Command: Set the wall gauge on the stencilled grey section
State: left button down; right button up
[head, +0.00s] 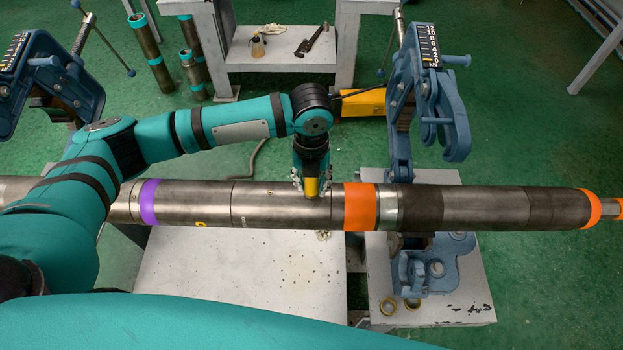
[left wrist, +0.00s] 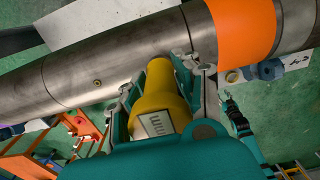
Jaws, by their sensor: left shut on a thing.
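The wall gauge (left wrist: 160,115) is a yellow tapered body with a pale display. My left gripper (left wrist: 165,85) is shut around it, and the gauge (head: 311,187) shows below the wrist in the head view. Its narrow end is at the bare grey pipe section (head: 275,200), left of the orange band; I cannot tell whether it touches. Faint marks, perhaps the stencil, show low on this section. The section also shows in the left wrist view (left wrist: 95,72), with a small brass plug. A dark teal part at the right there may be my right gripper, but its fingers are unclear.
The long pipe carries a purple band (head: 149,202) and an orange band (head: 360,207). A blue vise (head: 430,95) stands open at right, another (head: 45,80) at left. Pale bench tops lie below the pipe. A yellow case (head: 362,103) lies behind the pipe.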

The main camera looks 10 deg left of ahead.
dwell(0.3)
pick_arm(q)
jog(key=shift+w+p, duration=0.1)
jog(key=shift+p, duration=0.65)
dwell(0.4)
jog(key=shift+f, duration=0.35)
dwell(0.7)
dwell(1.8)
jog(key=shift+p, duration=0.35)
notch_tip(320, 180, up, 7)
jog(key=p, duration=0.7)
jog(key=shift+f, duration=0.1)
